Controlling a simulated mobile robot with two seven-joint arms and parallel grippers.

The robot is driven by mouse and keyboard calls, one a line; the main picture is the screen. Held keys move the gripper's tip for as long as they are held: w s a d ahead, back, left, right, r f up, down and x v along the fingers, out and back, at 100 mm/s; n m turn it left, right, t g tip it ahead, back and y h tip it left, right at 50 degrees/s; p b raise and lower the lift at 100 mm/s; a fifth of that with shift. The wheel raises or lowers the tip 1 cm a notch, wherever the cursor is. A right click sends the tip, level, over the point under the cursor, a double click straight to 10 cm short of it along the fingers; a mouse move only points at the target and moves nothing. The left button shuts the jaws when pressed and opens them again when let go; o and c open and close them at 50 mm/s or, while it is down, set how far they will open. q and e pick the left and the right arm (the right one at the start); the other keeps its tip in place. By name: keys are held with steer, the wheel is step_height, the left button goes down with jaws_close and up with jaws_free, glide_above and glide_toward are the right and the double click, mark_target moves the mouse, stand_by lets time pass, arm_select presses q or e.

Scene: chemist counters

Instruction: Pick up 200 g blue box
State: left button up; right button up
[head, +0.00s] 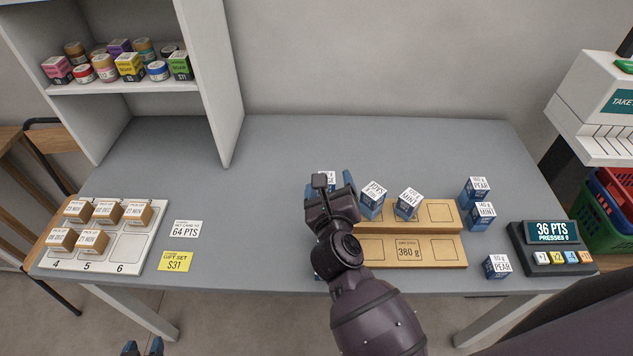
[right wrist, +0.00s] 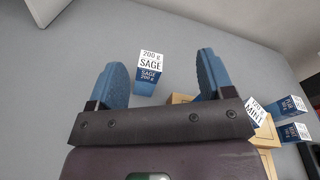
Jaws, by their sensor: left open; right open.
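The 200 g blue box is labelled SAGE and has a white top. In the right wrist view this box (right wrist: 147,78) stands between and just beyond the fingertips of my right gripper (right wrist: 168,75), with no visible contact. In the head view the box (head: 328,175) is mostly hidden behind my right gripper (head: 330,186), which is open above the counter, left of the wooden stand. My left gripper (head: 142,347) is open and empty; only its blue fingertips show at the bottom edge, in front of the counter.
Two blue boxes sit on the wooden stand (head: 450,252), one labelled MINT (head: 409,203). Other blue boxes, PEAR (head: 475,190) and MINT (head: 482,216), stand right of it, near a points display (head: 550,245). A white numbered tray (head: 130,248) with brown boxes is at left. The back counter is clear.

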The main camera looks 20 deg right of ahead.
mark_target(327, 191)
steer(key=w+f+m+g, duration=0.1)
steer(key=f+m, duration=0.1)
steer(key=w+f+m+g, duration=0.1)
steer(key=w+f, duration=0.1)
steer(key=w+d+f+m+g, duration=0.1)
steer(key=f+m, duration=0.1)
steer(key=f, duration=0.1)
steer(key=shift+w+m, duration=0.3)
steer(key=shift+w, duration=0.1)
steer(key=x, duration=0.2)
steer(key=f+x, duration=0.1)
steer(key=x, duration=0.1)
steer(key=shift+s+b, duration=0.15)
steer(key=shift+b, duration=0.25)
steer(key=shift+w+d+f, duration=0.15)
steer(key=shift+w+f, duration=0.05)
steer(key=shift+w, duration=0.35)
